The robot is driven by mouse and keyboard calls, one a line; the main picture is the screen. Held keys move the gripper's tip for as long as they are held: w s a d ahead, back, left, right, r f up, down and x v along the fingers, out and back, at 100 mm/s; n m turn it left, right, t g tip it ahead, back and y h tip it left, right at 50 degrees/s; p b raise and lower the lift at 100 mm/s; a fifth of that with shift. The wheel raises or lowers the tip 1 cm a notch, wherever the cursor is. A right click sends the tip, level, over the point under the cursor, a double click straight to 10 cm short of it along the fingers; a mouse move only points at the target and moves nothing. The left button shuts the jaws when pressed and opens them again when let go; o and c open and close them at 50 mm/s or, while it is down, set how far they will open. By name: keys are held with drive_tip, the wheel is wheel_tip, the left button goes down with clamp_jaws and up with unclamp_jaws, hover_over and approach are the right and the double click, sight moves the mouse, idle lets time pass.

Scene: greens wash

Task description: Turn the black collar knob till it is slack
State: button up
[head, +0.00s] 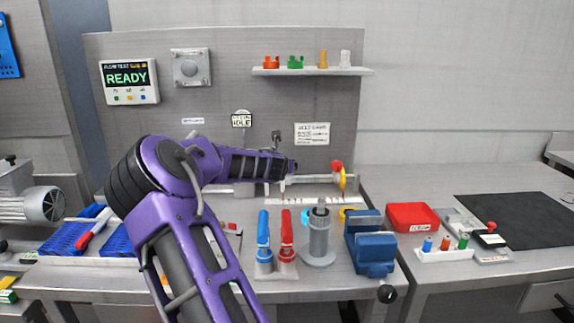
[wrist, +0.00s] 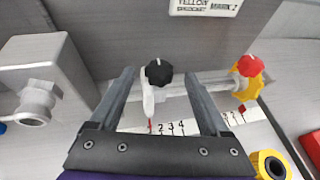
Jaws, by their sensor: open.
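The black collar knob (wrist: 159,70) shows in the wrist view on a white collar (wrist: 148,92) at the left end of a horizontal metal rail (wrist: 205,82). My gripper (wrist: 160,78) is open, with its two grey fingers on either side of the knob in the picture and clear gaps between. I cannot tell how far the fingertips are from it in depth. In the head view my gripper's dark end (head: 290,166) is by the rail's left part, and the black knob is hidden or too small to make out.
A yellow collar (wrist: 247,80) with a red knob (wrist: 250,65) sits farther right on the rail. A numbered scale (wrist: 172,128) runs below. A grey box with a spout (wrist: 38,80) stands left. A blue vise (head: 370,245) and grey post (head: 319,240) stand in front.

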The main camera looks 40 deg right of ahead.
drive_tip(key=shift+x, duration=1.4)
clamp_jaws()
drive_tip(key=shift+w+a+r+m+p, duration=0.1)
drive_tip(key=shift+m+p, duration=0.2)
drive_tip(key=shift+p, duration=0.05)
